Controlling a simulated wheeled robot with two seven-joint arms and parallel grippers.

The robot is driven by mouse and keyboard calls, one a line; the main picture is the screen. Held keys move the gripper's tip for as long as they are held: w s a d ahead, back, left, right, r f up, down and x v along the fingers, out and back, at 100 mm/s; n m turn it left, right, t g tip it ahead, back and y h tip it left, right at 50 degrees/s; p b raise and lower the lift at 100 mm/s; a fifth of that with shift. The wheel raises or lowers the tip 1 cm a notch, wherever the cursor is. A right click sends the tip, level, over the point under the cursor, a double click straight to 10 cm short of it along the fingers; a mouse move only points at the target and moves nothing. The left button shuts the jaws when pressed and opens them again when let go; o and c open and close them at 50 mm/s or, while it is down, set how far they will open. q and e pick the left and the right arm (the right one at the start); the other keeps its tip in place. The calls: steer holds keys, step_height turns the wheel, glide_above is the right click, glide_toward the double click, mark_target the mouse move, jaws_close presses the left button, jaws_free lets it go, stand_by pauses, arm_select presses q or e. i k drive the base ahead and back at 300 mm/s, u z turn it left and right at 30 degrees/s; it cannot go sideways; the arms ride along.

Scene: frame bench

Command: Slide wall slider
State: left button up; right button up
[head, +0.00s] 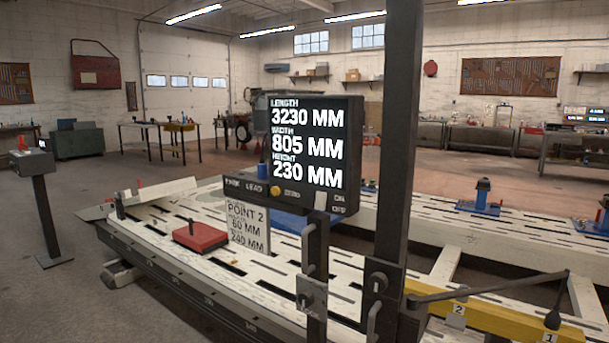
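Neither of my grippers shows in the head view. A tall dark upright post (402,130) stands at the near edge of the frame bench. A dark block with a round knob (377,283) sits on the lower part of this post, and a bent handle (374,318) hangs below it. To its left, a shorter dark upright (316,240) carries a similar small plate with a knob (308,296) and a looped handle. I cannot tell for sure which of these is the wall slider. A display (310,145) reads length 3230, width 805, height 230 mm.
The white slotted bench (150,228) has a dark scale rail along its front. A red block (200,237) and a white "Point 2" card (247,225) are on it. A yellow bar (500,322) and dark arm lie at right. A pedestal (47,215) stands left; floor there is open.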

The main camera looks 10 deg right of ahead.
mark_target(386, 317)
steer(key=k, duration=0.2)
steer(key=z, duration=1.35)
steer(key=i, duration=1)
steer(key=u, duration=0.6)
steer(key=i, duration=0.4)
steer(key=u, duration=0.3)
